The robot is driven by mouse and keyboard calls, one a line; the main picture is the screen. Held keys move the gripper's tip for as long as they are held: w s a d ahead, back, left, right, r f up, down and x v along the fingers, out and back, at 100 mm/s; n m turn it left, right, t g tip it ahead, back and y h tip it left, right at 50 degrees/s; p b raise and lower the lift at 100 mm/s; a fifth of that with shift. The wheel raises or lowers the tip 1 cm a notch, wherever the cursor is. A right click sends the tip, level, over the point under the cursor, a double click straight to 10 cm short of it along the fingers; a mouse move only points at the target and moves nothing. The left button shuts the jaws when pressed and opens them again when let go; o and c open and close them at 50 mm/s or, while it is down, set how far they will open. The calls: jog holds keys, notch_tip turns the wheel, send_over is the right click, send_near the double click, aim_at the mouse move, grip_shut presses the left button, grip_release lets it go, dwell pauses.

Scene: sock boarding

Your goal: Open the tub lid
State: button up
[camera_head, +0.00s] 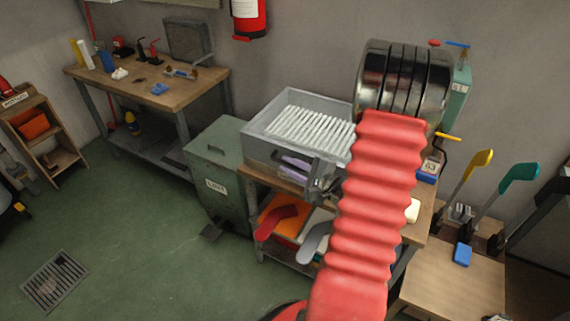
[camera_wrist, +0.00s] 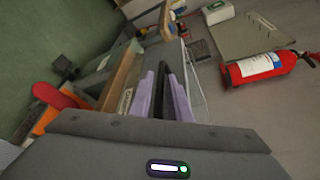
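A clear grey tub (camera_head: 262,148) sits on the wooden bench, with rows of white slim pieces (camera_head: 312,127) showing at its top. I cannot make out a separate lid on it. My gripper (camera_head: 294,166) is at the tub's front, its lavender fingers pointing left along the front wall. Whether they touch the wall is unclear. In the wrist view the lavender fingers (camera_wrist: 163,92) lie close together with something dark between them. I cannot tell whether that is finger pads or a held part. A green bin (camera_head: 215,160) with a lid and a LINT label stands left of the bench.
My red arm hides much of the bench's right side. A red and a grey sock-shaped form (camera_head: 275,221) stick out below the bench top. A fire extinguisher (camera_head: 248,16) hangs on the wall. Green floor is clear at the lower left, around a drain grate (camera_head: 55,281).

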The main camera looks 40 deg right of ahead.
jog(key=shift+x, duration=1)
jog(key=shift+c, duration=0.5)
grip_shut()
jog(key=shift+a, duration=0.1)
